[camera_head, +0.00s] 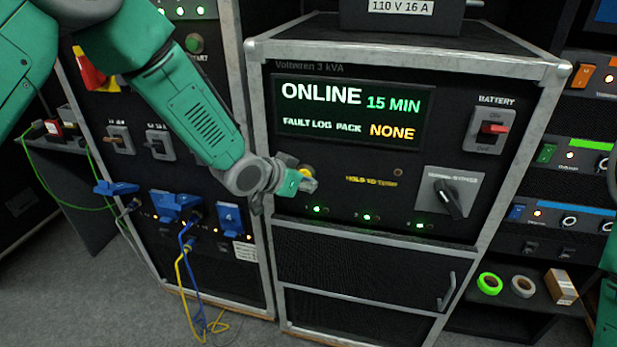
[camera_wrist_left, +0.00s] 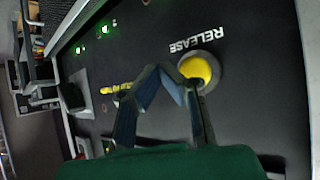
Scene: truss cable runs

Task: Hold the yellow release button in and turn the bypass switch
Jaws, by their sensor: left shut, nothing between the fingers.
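The yellow release button (camera_head: 306,171) is on the left of the black UPS front panel, partly hidden behind my left gripper (camera_head: 303,183). In the left wrist view the round yellow button (camera_wrist_left: 199,67) shows beside the upside-down word RELEASE. My left gripper (camera_wrist_left: 166,75) is shut and empty, with its fingertips overlapping the button's edge in that view. I cannot tell whether they touch it. The bypass switch (camera_head: 448,199), a black rotary knob on a grey plate, is at the panel's right, tilted, with no gripper near it. My right gripper is out of view.
The display (camera_head: 348,110) reads ONLINE, 15 MIN and NONE. A red battery switch (camera_head: 492,128) sits above the bypass switch. Blue plugs and cables (camera_head: 185,235) hang at the left rack. Tape rolls (camera_head: 490,283) lie on a shelf at lower right.

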